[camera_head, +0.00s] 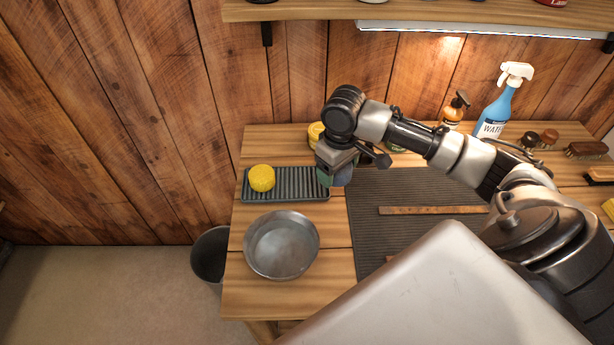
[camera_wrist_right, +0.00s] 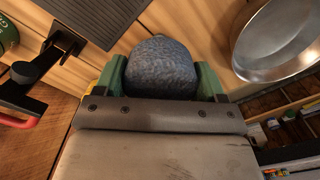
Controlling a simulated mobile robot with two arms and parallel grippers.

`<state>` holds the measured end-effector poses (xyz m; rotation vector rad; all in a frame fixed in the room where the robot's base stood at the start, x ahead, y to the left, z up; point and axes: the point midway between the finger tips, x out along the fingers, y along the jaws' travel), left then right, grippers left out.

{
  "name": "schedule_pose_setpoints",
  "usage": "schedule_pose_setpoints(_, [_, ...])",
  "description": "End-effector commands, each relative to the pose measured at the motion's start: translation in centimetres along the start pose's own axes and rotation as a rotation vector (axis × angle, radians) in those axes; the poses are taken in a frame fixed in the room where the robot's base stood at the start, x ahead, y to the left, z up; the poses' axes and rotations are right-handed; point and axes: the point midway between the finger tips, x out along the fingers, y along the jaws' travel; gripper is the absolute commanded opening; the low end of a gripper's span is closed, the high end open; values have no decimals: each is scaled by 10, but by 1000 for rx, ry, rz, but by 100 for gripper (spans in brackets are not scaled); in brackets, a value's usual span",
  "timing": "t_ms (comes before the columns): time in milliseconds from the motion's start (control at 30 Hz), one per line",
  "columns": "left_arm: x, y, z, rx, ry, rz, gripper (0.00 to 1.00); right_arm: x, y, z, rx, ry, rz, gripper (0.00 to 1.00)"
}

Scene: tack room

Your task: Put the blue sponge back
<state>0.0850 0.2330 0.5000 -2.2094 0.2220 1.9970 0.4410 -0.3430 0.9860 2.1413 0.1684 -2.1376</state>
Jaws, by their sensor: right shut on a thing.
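My right gripper (camera_head: 334,177) points down above the table, beside the right end of a dark ridged tray (camera_head: 310,184). In the right wrist view, its green fingers are shut on the blue sponge (camera_wrist_right: 160,67), a rounded, rough, dark blue lump. In the head view the sponge is mostly hidden by the gripper. A yellow sponge (camera_head: 262,177) sits on the left part of the tray. The part of the tray to its right looks bare. My left gripper is not in view.
A metal bowl (camera_head: 281,245) stands in front of the tray; it also shows in the wrist view (camera_wrist_right: 282,38). A dark mat (camera_head: 400,230) with a wooden strip (camera_head: 432,210) lies to the right. A blue spray bottle (camera_head: 495,112) and an amber bottle (camera_head: 454,110) stand behind, under a shelf (camera_head: 300,12).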

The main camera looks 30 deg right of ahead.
Motion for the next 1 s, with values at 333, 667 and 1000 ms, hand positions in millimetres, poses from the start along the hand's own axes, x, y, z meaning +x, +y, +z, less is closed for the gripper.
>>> schedule_pose_setpoints(333, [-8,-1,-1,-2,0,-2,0,40,-5,-71,2,0,-1,41])
schedule_pose_setpoints(667, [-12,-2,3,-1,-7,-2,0,61,-5,-89,1,-3,0,41])
schedule_pose_setpoints(1000, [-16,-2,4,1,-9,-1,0,93,-5,-89,0,0,1,41])
